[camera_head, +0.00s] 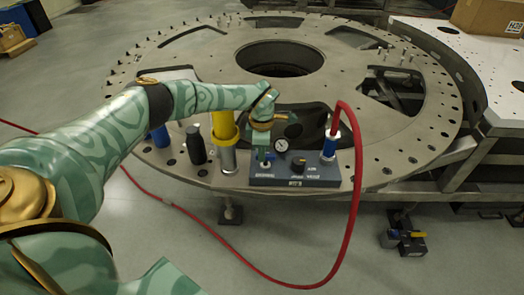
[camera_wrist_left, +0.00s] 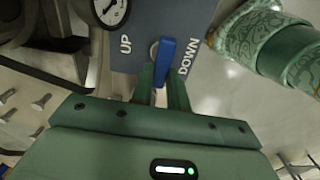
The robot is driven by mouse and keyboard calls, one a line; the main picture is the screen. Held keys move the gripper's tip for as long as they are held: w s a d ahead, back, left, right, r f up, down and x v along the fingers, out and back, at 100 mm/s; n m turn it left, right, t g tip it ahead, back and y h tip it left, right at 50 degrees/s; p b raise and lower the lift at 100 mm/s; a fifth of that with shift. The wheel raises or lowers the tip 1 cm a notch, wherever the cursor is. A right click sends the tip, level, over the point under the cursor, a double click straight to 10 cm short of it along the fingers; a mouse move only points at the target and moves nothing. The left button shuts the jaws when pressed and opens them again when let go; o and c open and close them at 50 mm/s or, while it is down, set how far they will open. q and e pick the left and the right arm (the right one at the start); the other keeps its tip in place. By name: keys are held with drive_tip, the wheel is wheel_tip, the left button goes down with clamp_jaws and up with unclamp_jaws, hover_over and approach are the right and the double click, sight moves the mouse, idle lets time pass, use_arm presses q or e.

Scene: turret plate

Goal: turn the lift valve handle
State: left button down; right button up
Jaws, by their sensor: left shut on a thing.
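The lift valve handle is a blue lever (camera_wrist_left: 165,62) on a grey control box (camera_head: 318,172), which sits at the near edge of the turret plate. In the left wrist view the lever lies between the printed words UP and DOWN. My left gripper (camera_head: 264,158) comes down onto the left part of the box. In the left wrist view its two green fingers (camera_wrist_left: 161,92) are shut on the lever, one on each side. In the head view the gripper mostly hides the lever. My right gripper is not in view.
A gauge (camera_head: 281,145) sits on the box. A yellow-topped cylinder (camera_head: 224,130) and a black cylinder (camera_head: 196,145) stand close left. The round turret plate (camera_head: 415,140) has holes and pins.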

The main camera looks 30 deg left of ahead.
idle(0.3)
use_arm(q)
drive_tip(key=c, duration=1.4)
unclamp_jaws()
drive_tip(key=shift+o, duration=0.2)
drive_tip(key=shift+r, duration=0.15)
wheel_tip(320, 180, up, 16)
drive_tip(key=p, duration=0.2)
